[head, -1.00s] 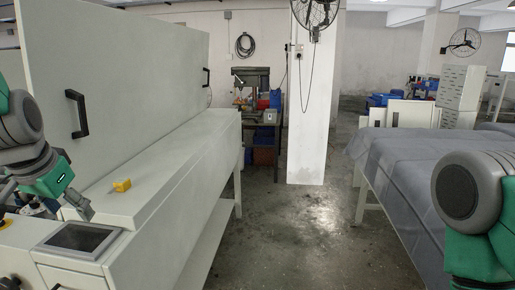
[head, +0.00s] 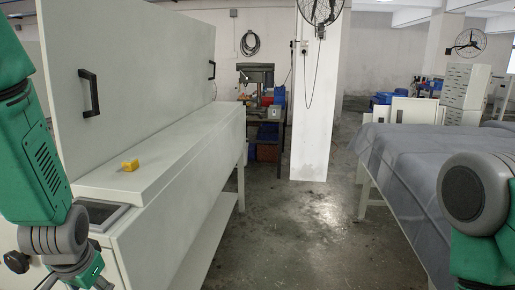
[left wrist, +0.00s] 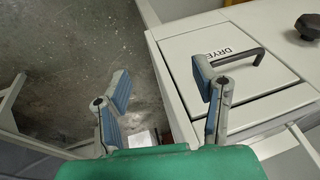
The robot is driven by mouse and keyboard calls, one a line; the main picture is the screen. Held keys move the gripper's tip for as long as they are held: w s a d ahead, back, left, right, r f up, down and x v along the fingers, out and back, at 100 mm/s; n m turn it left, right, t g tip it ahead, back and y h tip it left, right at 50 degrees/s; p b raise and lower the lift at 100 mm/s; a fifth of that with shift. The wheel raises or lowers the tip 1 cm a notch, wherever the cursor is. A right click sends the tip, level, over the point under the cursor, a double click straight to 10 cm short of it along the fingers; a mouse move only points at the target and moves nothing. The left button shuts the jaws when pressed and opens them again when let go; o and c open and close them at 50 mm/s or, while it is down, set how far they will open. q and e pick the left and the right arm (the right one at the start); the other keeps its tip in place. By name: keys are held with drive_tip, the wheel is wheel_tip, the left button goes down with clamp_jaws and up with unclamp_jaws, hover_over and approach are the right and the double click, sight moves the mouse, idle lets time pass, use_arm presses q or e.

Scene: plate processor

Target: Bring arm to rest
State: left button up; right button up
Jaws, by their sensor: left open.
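My left arm comes down the left edge of the head view, its wrist low in front of the white machine (head: 150,215). In the left wrist view my left gripper (left wrist: 160,72) is open, with two blue-padded fingers spread apart and nothing between them. A panel lettered "DRYE", its last part hidden, has a dark bar handle (left wrist: 240,57) just beyond the right finger. That finger overlaps the handle's near end; I cannot tell whether they touch. My right gripper is out of view; only a grey and green part of my right arm shows at the right edge.
The machine's tall raised cover (head: 140,80) has black handles. A yellow piece (head: 130,165) sits on its top. A dark knob (head: 17,262) sticks out at its front. A grey-covered table (head: 410,165) stands at right. The floor (head: 285,240) between them is clear.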

use_arm(q)
drive_tip(key=s+d+f+b, duration=0.2)
drive_tip(key=s+f, duration=0.5)
drive_tip(key=f, duration=0.3)
drive_tip(key=s+d+f+g+h+b, duration=0.1)
drive_tip(key=s+d+f+b, duration=0.2)
drive_tip(key=s+f, duration=0.4)
drive_tip(key=s+d+f+g+h+b, duration=0.1)
drive_tip(key=s+d+f+b, duration=0.2)
drive_tip(key=s+f, duration=0.5)
wheel_tip(320, 180, down, 6)
drive_tip(key=shift+d+r, duration=0.15)
drive_tip(key=shift+r, duration=0.05)
drive_tip(key=shift+w+d+r, duration=0.1)
drive_tip(key=shift+d, duration=0.2)
drive_tip(key=shift+a, duration=0.2)
